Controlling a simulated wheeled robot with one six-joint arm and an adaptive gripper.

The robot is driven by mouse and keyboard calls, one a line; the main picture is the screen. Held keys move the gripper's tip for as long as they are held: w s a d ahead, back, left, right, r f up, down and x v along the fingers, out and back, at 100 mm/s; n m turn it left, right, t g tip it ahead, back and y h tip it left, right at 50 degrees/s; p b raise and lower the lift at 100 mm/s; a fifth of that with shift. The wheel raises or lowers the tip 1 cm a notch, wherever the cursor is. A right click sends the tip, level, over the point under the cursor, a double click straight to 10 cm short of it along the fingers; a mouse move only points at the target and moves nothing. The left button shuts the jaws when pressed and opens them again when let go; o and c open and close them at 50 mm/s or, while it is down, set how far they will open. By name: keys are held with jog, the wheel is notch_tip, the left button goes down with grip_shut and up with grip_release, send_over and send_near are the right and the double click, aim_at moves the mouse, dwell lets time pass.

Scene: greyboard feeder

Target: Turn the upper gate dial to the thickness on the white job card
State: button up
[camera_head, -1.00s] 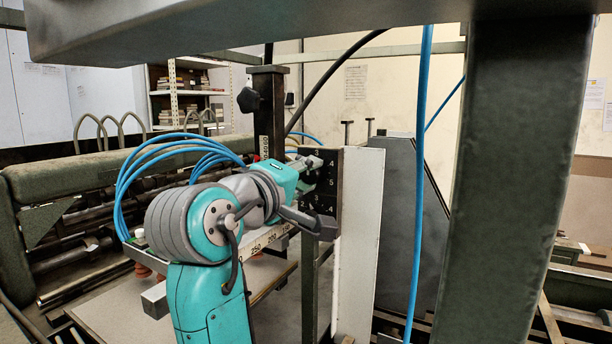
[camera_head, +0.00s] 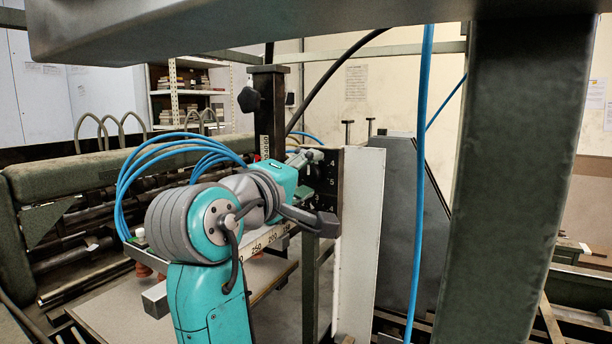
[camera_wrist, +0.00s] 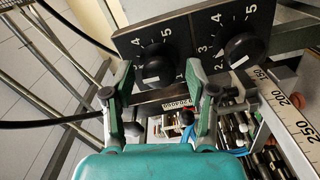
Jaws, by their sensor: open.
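The dark dial panel (camera_head: 327,180) stands upright in the head view, mostly hidden by my gripper. The wrist view shows two black knobs on it, each with a white pointer line and white numerals. The left one, the upper gate dial (camera_wrist: 157,64), has its pointer toward the lower left of that view; 4 and 5 show beside it. The other dial (camera_wrist: 245,50) is to the right, its pointer also lower left. My gripper (camera_wrist: 160,85) is open, with one finger on each side of the upper dial; contact cannot be told. I cannot identify the white job card.
A ruled bar (camera_wrist: 290,120) runs near the lower dial. A white upright board (camera_head: 360,240) stands just right of the panel. A blue hose (camera_head: 420,180) and a thick green post (camera_head: 505,180) are farther right. A dark post with a clamp knob (camera_head: 249,99) rises behind my gripper.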

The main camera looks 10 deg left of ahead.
jog(key=v, duration=1.2)
